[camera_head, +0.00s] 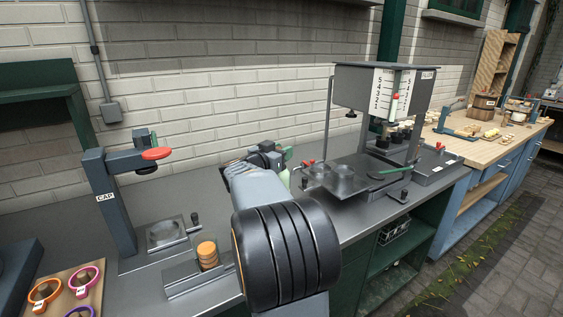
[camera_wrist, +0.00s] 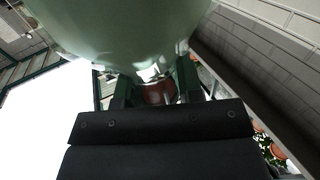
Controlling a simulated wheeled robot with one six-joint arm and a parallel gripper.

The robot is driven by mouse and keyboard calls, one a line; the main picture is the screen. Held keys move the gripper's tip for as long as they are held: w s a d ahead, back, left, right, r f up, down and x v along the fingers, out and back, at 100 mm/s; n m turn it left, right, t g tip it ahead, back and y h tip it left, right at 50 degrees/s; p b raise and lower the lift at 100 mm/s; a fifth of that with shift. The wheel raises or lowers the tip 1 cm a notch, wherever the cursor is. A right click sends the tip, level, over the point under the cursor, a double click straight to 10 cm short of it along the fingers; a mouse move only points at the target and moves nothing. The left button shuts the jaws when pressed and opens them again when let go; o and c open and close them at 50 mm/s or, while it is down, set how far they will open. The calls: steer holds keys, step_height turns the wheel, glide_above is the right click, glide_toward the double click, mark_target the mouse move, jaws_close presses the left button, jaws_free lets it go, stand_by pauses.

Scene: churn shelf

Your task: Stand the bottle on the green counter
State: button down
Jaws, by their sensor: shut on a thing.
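The bottle (camera_wrist: 120,30) is a large pale green rounded shape across the top of the wrist view. In the head view only a pale green sliver of it (camera_head: 285,177) shows behind my arm. My gripper (camera_wrist: 157,88) is shut on it, with a finger on each side of a reddish-brown part. In the head view my gripper (camera_head: 280,152) is mostly hidden by my arm, above the counter. The green counter (camera_head: 345,220) has a dark grey top and green cabinet sides. The bottle's base and any gap beneath it are hidden.
A wooden-topped bench (camera_head: 470,150) lies beyond. The counter's front strip looks clear.

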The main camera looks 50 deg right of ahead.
steer(key=shift+f, duration=1.35)
steer(key=c, duration=1.2)
jaws_free()
steer(key=shift+f, duration=0.2)
steer(key=o, duration=0.4)
steer(key=shift+o, duration=0.2)
steer(key=shift+r, duration=0.1)
steer(key=shift+a+r, duration=0.15)
steer(key=s+a, duration=0.1)
steer(key=a, duration=1.1)
steer(key=shift+d, duration=0.1)
